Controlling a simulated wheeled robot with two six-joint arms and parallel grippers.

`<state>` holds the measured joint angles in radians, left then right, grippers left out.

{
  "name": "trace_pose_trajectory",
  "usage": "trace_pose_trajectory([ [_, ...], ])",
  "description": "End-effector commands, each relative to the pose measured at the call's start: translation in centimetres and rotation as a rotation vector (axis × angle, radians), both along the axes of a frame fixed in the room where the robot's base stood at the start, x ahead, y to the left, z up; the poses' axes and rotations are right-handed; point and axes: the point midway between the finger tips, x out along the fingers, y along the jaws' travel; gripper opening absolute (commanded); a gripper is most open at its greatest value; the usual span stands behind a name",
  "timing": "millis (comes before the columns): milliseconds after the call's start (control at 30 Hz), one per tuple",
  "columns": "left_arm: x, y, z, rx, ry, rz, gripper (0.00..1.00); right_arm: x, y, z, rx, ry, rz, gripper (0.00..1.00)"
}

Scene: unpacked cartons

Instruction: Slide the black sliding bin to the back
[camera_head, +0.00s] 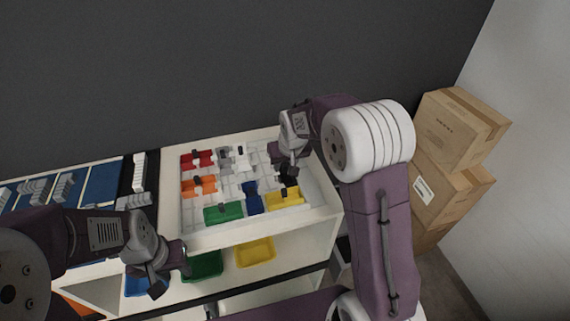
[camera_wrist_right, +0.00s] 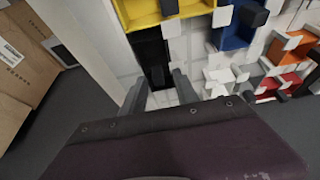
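The black sliding bin (camera_wrist_right: 153,58) shows in the right wrist view as a narrow dark bin just beyond my right gripper's fingertips, beside the yellow bin. In the head view only a small dark part of the black bin (camera_head: 289,180) shows below my right gripper (camera_head: 284,163); the gripper and wrist hide the rest. In the right wrist view the two fingers of my right gripper (camera_wrist_right: 160,88) are apart with nothing between them; I cannot tell whether they touch the bin. My left gripper (camera_head: 170,274) is open and empty, low in front of the shelf at left.
A white tray (camera_head: 328,211) with a white grid holds red (camera_head: 205,159), orange (camera_head: 190,188), green (camera_head: 222,214), blue (camera_head: 252,200) and yellow (camera_head: 287,200) bins. Cardboard boxes (camera_head: 455,130) stand at right. More coloured bins sit on the shelf below.

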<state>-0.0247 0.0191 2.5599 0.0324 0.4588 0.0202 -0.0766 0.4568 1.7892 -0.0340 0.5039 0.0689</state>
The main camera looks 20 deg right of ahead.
Motion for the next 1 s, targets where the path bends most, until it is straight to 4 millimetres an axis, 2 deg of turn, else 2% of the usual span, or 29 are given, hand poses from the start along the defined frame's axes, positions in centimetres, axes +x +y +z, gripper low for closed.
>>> trace_pose_trajectory([
  [233,-0.01,0.00,0.00,0.000,0.000,0.000,0.36,0.10,-0.02,-0.18,0.000,-0.001,0.000,0.36],
  [267,-0.01,0.00,0.00,0.000,0.000,0.000,0.36,0.10,-0.02,-0.18,0.000,-0.001,0.000,0.31],
  [367,0.00,0.00,0.00,0.000,0.000,0.000,0.36,0.08,-0.02,-0.17,0.000,-0.001,0.000,0.03],
  [400,0.00,0.00,0.00,0.000,0.000,0.000,0.36,0.08,-0.02,-0.16,0.000,-0.001,0.000,0.00],
  [1000,0.00,0.00,0.01,0.000,0.000,0.000,0.36,0.07,-0.02,-0.14,0.000,0.000,0.000,0.00],
])
